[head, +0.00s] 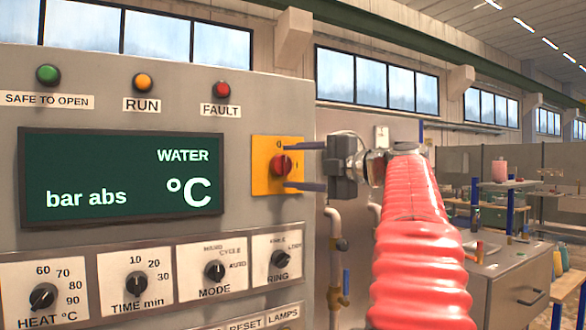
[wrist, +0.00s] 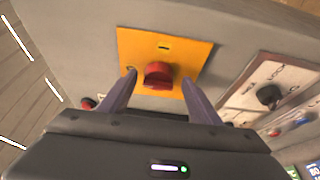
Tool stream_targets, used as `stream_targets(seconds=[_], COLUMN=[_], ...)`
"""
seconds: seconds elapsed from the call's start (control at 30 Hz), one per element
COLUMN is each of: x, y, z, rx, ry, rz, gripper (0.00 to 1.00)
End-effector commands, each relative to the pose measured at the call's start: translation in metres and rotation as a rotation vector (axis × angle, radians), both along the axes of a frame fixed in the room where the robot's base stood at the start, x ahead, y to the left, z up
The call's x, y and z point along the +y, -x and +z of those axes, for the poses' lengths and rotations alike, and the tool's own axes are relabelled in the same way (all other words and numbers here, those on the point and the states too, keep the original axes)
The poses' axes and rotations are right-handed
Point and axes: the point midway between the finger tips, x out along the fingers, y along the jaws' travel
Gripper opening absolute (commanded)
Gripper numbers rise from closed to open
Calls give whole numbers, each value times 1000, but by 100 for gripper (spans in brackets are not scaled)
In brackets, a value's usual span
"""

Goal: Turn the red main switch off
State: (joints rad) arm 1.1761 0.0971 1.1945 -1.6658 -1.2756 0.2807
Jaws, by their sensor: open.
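The red main switch (head: 281,165) is a rotary knob on a yellow square plate (head: 262,182) at the right side of the grey control panel. In the wrist view the red knob (wrist: 159,75) sits in the middle of the yellow plate (wrist: 194,50). My gripper (head: 292,166) is open, with one finger above and one below the knob's height in the head view. In the wrist view its two fingers (wrist: 158,84) point at the plate on either side of the knob. I see gaps between the fingers and the knob. Whether the fingertips touch the plate I cannot tell.
The panel carries a dark green display (head: 120,177), a row of black knobs such as the ring knob (head: 280,258), and lamps such as the red fault lamp (head: 221,89). Pipes (head: 335,250) run right of the panel. A metal cabinet (head: 510,285) stands at the right.

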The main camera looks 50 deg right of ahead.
Motion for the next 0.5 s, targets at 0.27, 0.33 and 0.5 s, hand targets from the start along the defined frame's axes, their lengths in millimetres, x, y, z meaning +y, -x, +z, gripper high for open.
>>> stream_targets(seconds=[0.27, 0.33, 0.5], x=[-4, -5, -7], y=[38, 49, 74], z=[0, 0, 0], rx=[0, 0, 0], ry=[0, 0, -1], rz=[-3, -3, -2], gripper=[57, 57, 57])
